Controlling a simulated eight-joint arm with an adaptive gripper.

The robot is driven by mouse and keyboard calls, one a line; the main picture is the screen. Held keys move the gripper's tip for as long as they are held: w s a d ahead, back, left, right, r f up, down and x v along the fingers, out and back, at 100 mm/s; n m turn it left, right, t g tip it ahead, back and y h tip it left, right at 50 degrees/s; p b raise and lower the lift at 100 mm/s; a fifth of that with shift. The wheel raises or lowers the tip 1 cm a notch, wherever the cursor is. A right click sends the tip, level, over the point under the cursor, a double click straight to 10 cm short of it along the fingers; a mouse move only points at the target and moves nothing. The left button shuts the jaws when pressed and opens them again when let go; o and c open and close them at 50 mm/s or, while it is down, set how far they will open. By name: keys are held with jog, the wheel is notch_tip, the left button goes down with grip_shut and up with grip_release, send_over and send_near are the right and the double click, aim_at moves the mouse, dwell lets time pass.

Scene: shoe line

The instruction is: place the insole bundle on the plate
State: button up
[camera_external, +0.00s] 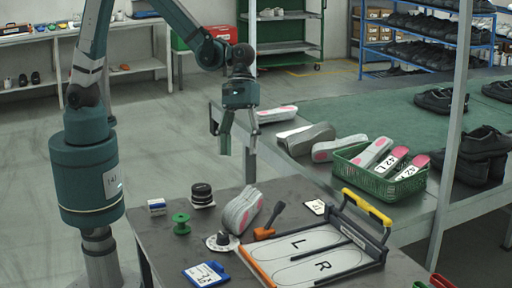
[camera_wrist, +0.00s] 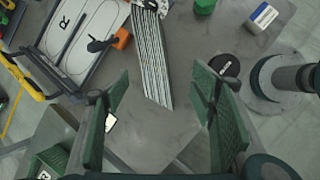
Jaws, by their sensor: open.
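The insole bundle (camera_external: 240,210) is a grey stack of thin layers standing on the dark table. In the wrist view the bundle (camera_wrist: 153,60) shows its striped layer edges from above. The plate (camera_external: 345,261) is pale grey with L and R sole outlines in a dark frame with a yellow handle, to the right of the bundle. It is at the upper left in the wrist view (camera_wrist: 98,18). My gripper (camera_external: 238,144) is open and empty, above the bundle and apart from it. In the wrist view the bundle's near end lies between the green fingers (camera_wrist: 163,88).
An orange-based tool (camera_external: 265,233) stands between bundle and plate. A green basket (camera_external: 408,187) of insoles sits on the bench behind.

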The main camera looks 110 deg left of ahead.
jog(key=s+a+r+m+t+y, duration=0.2)
jog(key=s+r+m, duration=0.5)
jog(key=s, duration=0.6)
jog(key=s+a+r+m+t+y, duration=0.3)
jog(key=s+a+r+m, duration=0.2)
jog(key=s, duration=0.8)
jog(key=shift+s+r+m+t, duration=0.15)
jog(key=shift+r+m+t, duration=0.25)
jog(key=shift+r+m, duration=1.4)
jog(key=shift+o, duration=0.6)
jog(key=shift+a+f, duration=0.1)
jog(key=shift+f, duration=0.1)
